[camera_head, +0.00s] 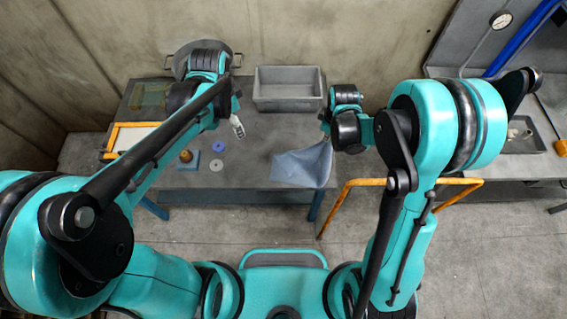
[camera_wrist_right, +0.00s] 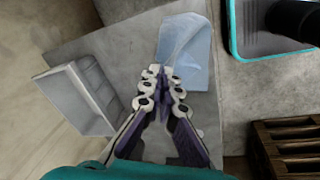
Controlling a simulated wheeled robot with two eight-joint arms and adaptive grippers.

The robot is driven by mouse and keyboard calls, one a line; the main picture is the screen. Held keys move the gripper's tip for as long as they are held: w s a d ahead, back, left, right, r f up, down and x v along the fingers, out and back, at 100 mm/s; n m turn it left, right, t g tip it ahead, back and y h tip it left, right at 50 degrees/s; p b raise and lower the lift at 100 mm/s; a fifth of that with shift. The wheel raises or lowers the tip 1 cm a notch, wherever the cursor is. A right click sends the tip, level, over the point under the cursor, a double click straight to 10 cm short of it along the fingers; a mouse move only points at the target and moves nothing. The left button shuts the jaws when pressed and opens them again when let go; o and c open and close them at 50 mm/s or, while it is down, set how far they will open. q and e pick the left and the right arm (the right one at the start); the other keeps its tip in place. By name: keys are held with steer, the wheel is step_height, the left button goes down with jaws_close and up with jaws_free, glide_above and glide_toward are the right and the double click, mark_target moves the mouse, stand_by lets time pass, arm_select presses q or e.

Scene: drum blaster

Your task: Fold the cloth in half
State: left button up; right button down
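A light blue cloth (camera_head: 299,167) lies on the grey table (camera_head: 262,130) near its front right corner, and part of it rises toward my right gripper (camera_head: 326,130). In the right wrist view the cloth (camera_wrist_right: 185,50) spreads out beyond the fingertips and shows creases. The fingers of my right gripper (camera_wrist_right: 161,74) are closed together at the cloth's near edge and appear to pinch it. My left gripper (camera_head: 238,128) hangs above the table, left of the cloth and apart from it. Its finger opening is too small to make out.
A grey bin (camera_head: 289,104) stands at the back of the table. A blue ring (camera_head: 219,146), a white disc (camera_head: 216,165) and a blue block (camera_head: 188,164) lie left of the cloth. A yellow-framed tray (camera_head: 113,139) is at the far left. An orange rail (camera_head: 400,182) stands at the right.

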steer(key=shift+c, duration=2)
jaws_free()
steer(key=shift+r, duration=0.15)
steer(key=r+p, duration=0.2)
steer(key=r, duration=0.1)
steer(key=r+p, duration=0.2)
steer(key=shift+s+r, duration=0.15)
steer(key=shift+s, duration=0.2)
step_height(320, 180, up, 12)
steer(key=s, duration=0.2)
steer(key=shift+s, duration=0.2)
